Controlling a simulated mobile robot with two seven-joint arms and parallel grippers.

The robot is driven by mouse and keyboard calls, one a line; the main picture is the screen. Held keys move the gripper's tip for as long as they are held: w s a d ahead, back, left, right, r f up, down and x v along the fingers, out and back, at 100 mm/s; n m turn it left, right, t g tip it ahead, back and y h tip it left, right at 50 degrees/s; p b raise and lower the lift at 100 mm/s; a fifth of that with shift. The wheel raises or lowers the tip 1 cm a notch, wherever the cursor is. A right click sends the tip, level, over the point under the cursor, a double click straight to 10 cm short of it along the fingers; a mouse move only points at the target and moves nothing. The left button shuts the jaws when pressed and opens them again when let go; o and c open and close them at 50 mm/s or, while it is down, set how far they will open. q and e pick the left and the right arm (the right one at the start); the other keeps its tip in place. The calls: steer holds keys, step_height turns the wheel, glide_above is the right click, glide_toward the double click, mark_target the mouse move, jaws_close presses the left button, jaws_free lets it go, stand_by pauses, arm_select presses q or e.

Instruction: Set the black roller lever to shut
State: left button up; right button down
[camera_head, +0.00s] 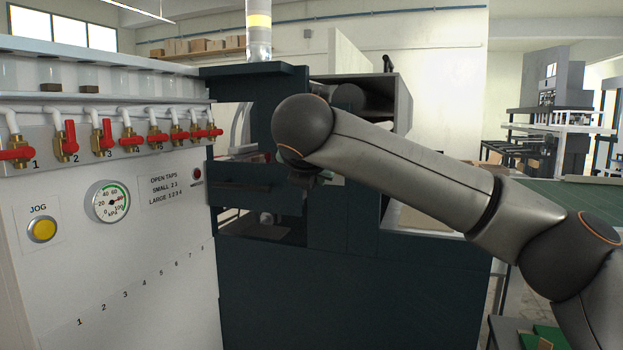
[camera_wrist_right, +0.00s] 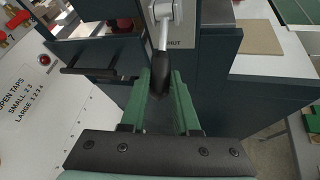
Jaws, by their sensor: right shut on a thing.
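The black roller lever (camera_wrist_right: 160,70) shows in the right wrist view as a dark grip on a metal rod. The rod runs up to a silver pivot on a grey plate (camera_wrist_right: 207,28). A label partly readable as "HUT" is to the right of the rod. My right gripper (camera_wrist_right: 164,84) has its two green fingers on either side of the dark grip and is shut on it. In the head view my right arm reaches in from the right to the dark machine (camera_head: 345,285) and hides the lever and gripper fingers. My left gripper is in neither view.
A white panel (camera_head: 130,270) with several red-handled taps (camera_head: 107,138), a gauge (camera_head: 111,202) and a yellow JOG button (camera_head: 42,229) stands at left. A black bar handle (camera_wrist_right: 90,70) sticks out left of the lever. A pale worktop (camera_wrist_right: 262,40) lies to the right.

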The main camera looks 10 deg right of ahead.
steer(key=shift+f, duration=0.15)
steer(key=c, duration=0.6)
jaws_free()
steer(key=shift+c, duration=0.2)
steer(key=v, duration=1.2)
steer(key=shift+s, duration=0.2)
